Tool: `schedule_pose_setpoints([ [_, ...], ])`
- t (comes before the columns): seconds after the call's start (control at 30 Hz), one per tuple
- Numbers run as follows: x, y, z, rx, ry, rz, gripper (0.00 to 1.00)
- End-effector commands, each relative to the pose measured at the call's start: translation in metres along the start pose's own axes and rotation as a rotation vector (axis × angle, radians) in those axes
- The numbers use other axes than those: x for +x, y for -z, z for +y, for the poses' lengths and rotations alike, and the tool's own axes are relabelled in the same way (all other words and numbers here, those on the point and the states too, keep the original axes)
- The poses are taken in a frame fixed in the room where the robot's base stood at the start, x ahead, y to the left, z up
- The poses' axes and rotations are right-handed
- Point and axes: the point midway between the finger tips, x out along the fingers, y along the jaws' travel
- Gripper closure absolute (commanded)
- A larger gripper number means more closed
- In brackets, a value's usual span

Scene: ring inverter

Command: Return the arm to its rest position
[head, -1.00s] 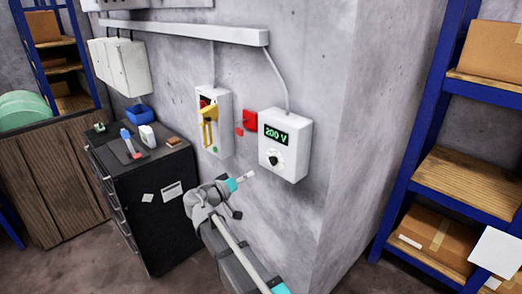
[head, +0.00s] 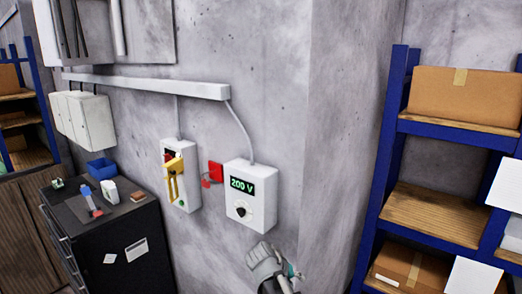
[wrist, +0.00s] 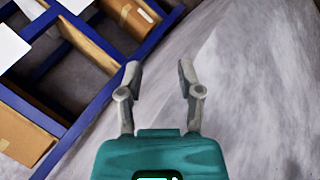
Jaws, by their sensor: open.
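My gripper (wrist: 160,75) is open and empty in the wrist view, its two grey fingers apart in front of the teal body (wrist: 160,157). It faces the blue shelf rack and the bare grey wall and touches nothing there. In the head view, part of my arm (head: 266,262) shows at the bottom edge, below the white box (head: 250,195) with the green "200 V" display and black knob. The fingers cannot be made out in that view.
A white switch box (head: 181,190) with a yellow handle and a red plate (head: 216,172) are on the wall. A dark cabinet (head: 110,255) with small items on top stands at left. A blue rack (head: 387,150) with cardboard boxes (head: 465,95) stands at right.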

Motion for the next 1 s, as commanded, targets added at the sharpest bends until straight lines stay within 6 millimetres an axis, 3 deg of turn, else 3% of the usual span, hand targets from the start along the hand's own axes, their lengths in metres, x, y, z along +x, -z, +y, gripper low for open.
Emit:
schedule_pose_setpoints([
  [0.2, 0.029, -0.046, 0.020, -0.005, 0.191, -0.146, 0.53],
  [0.5, 0.043, -0.095, 0.034, -0.005, 0.472, -0.263, 0.53],
  [0.7, 0.043, -0.110, 0.037, -0.002, 0.588, -0.286, 0.53],
  [1.0, 0.042, -0.112, 0.037, -0.002, 0.617, -0.290, 0.53],
])
